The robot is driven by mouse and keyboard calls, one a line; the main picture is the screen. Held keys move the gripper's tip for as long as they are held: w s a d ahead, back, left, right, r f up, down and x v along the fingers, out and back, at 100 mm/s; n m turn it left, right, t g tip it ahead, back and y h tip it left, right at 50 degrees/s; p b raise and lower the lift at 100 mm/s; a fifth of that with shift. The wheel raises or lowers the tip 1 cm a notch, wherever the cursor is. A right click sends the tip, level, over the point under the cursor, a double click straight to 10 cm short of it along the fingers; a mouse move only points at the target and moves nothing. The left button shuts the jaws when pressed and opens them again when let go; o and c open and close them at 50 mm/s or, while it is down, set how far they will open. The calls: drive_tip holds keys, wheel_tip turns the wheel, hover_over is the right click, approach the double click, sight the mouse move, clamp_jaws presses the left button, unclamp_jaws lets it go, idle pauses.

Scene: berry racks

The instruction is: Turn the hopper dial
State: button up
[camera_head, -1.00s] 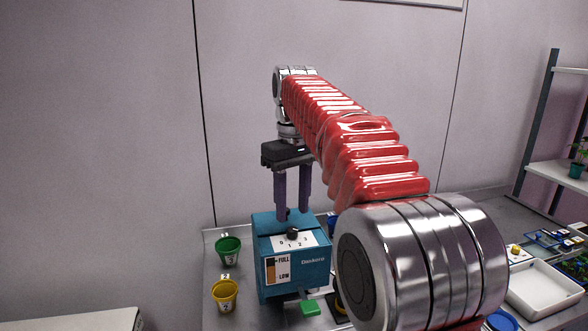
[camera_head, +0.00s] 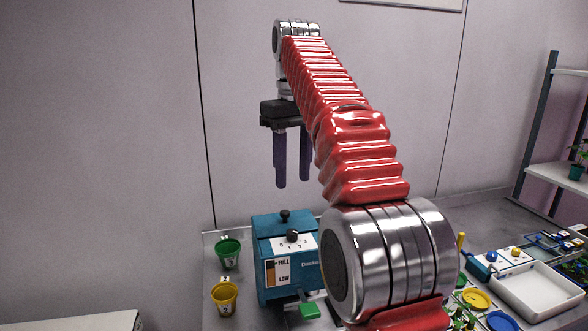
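The blue hopper (camera_head: 263,237) stands on the grey table. Its black dial (camera_head: 292,236) sits on a white sloped label marked 0, 1, 2, 3. Which number it points to is too small to tell. A second black knob (camera_head: 285,215) stands on the hopper's top, behind the dial. My gripper (camera_head: 293,182) hangs above the hopper with its two dark fingers pointing down, apart and with nothing between them. Clear space shows between the fingertips and the hopper. My arm hides part of the hopper's right side.
A green cup (camera_head: 228,253) and a yellow cup (camera_head: 225,296) stand left of the hopper. A green block (camera_head: 309,310) is at its front. A white tray (camera_head: 540,292) and several small parts lie on the right. A rack (camera_head: 545,130) stands at the far right.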

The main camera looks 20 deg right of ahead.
sight(292, 231)
drive_tip(key=shift+r, duration=0.15)
drive_tip(key=m, duration=1)
drive_tip(key=shift+s+m, duration=0.25)
drive_tip(key=shift+m, duration=0.15)
drive_tip(key=shift+a+f, duration=0.15)
drive_tip(key=shift+f, duration=6.75)
drive_tip(key=shift+w, duration=0.1)
clamp_jaws()
